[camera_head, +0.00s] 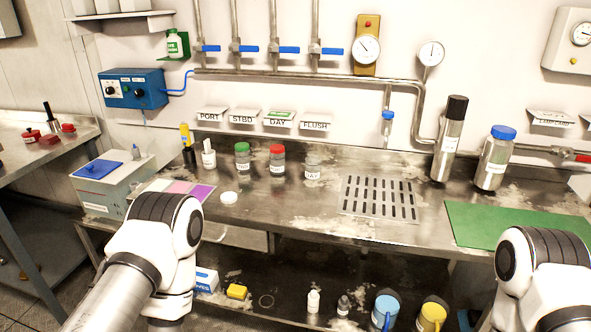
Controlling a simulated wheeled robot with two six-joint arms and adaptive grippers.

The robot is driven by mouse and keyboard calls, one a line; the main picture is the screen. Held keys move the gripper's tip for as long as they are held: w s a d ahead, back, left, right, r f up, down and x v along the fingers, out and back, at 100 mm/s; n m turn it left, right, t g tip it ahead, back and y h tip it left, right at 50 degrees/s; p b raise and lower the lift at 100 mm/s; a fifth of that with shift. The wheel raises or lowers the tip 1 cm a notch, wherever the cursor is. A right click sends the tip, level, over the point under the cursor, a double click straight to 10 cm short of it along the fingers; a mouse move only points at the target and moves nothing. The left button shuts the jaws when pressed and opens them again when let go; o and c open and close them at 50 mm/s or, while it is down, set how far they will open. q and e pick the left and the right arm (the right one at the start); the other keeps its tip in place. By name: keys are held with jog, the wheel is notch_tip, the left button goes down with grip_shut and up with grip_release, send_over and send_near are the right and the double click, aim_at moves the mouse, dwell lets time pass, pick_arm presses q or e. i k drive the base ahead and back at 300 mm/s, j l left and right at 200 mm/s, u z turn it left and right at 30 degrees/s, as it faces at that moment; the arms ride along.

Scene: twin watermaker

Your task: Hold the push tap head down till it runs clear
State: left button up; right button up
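A small tap with a blue head (388,116) is on the wall piping at the back, above and behind the slotted drain grate (380,197) in the steel bench. Nothing touches the tap, and no stream of water shows under it.
The steel bench (325,222) carries several small jars left of the grate. A tall black-capped bottle (449,140), a blue-capped bottle (494,160) and a green mat (515,226) are to the right. Blue-handled valves (283,50) line the wall above.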

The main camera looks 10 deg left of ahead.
aim_at(385, 113)
jog(key=j+z, duration=0.15)
jog(key=j, duration=1.4)
